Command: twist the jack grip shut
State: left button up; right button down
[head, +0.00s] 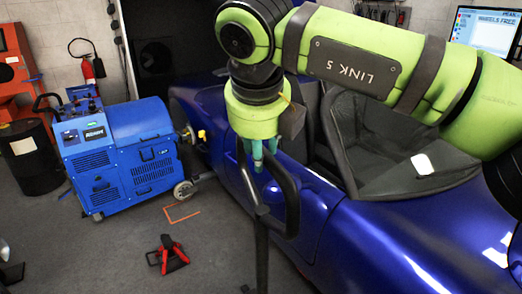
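My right gripper (258,156) hangs from the green arm that comes in from the right. Its teal fingertips point down at the top of a dark bent handle (291,200), which looks like the jack grip. The handle has bars on both sides of the fingertips and a straight stem (262,255) running down out of the picture. I cannot tell whether the fingers touch the handle or how far apart they are. The jack's body is not visible. My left gripper is not in view.
A blue car (400,235) stands close behind the handle. A blue dynamometer unit (118,152) is at the car's front wheel hub. A red stand (169,254) is on the floor. A screen (487,30) reads "WHEELS FREE". The floor at lower left is mostly clear.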

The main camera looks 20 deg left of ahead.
dwell(0.3)
jog(key=c, duration=0.9)
grip_release()
jog(key=shift+o, duration=0.2)
jog(key=v, duration=1.2)
